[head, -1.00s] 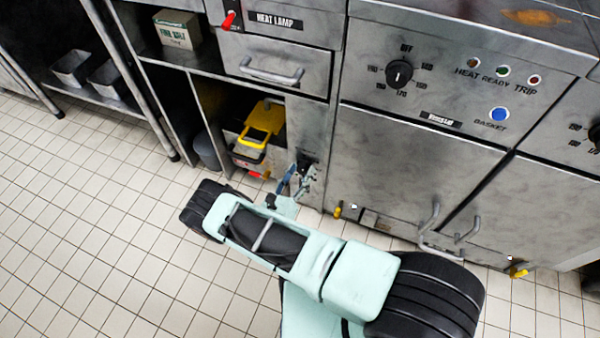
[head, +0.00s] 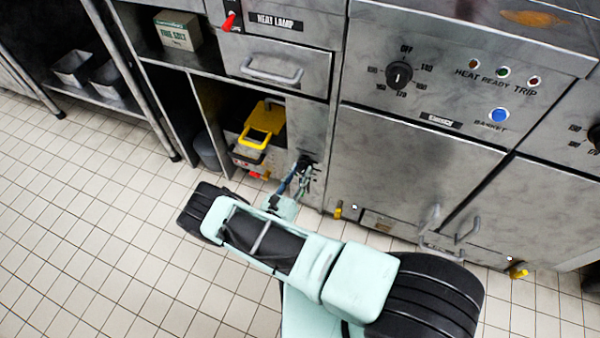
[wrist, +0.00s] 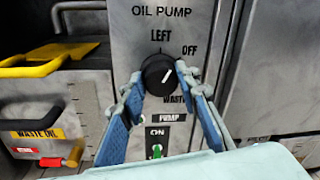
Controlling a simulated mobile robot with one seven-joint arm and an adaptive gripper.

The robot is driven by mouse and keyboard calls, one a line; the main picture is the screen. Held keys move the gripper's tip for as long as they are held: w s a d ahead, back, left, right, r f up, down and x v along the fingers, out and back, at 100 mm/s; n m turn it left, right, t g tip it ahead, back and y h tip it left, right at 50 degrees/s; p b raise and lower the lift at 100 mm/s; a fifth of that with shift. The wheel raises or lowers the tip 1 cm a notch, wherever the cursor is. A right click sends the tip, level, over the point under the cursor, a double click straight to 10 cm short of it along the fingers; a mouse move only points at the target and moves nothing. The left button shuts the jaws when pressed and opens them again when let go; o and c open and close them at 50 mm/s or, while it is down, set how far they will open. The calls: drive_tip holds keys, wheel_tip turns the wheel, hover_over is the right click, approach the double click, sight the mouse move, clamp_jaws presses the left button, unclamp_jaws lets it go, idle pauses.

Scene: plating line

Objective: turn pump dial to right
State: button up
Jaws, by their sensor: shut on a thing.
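The black pump dial (wrist: 158,73) sits on a steel panel marked OIL PUMP in the wrist view. LEFT is printed above it, OFF at its upper right and WASTE below right; any other label is hidden. In the head view my gripper (head: 300,176) reaches the panel low on the counter front, and the dial is mostly covered.
Below the dial is a green switch (wrist: 157,151) marked ON. To the left is a waste oil container (wrist: 35,120) with a yellow handle and a red valve. In the head view steel doors (head: 400,175) stand right of the panel. The tiled floor (head: 100,230) at left is clear.

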drive_tip(key=m+p, duration=0.1)
drive_tip(key=m, duration=0.2)
drive_tip(key=m+p, duration=0.1)
drive_tip(key=m, duration=0.2)
drive_tip(key=shift+w+d+r+m+y, duration=0.1)
drive_tip(key=shift+d+r+m+y, duration=0.05)
drive_tip(key=shift+m+y, duration=0.15)
drive_tip(key=m+p, duration=0.1)
drive_tip(key=m, duration=0.3)
drive_tip(key=shift+y+p, duration=0.3)
drive_tip(key=shift+p, duration=0.05)
drive_tip(key=shift+d+m+p, duration=0.1)
drive_tip(key=shift+m+p, duration=0.45)
drive_tip(key=shift+m, duration=0.85)
drive_tip(key=o, duration=1.2)
drive_tip(key=shift+c, duration=0.2)
drive_tip(key=v, duration=0.7)
drive_tip(key=shift+s, duration=0.3)
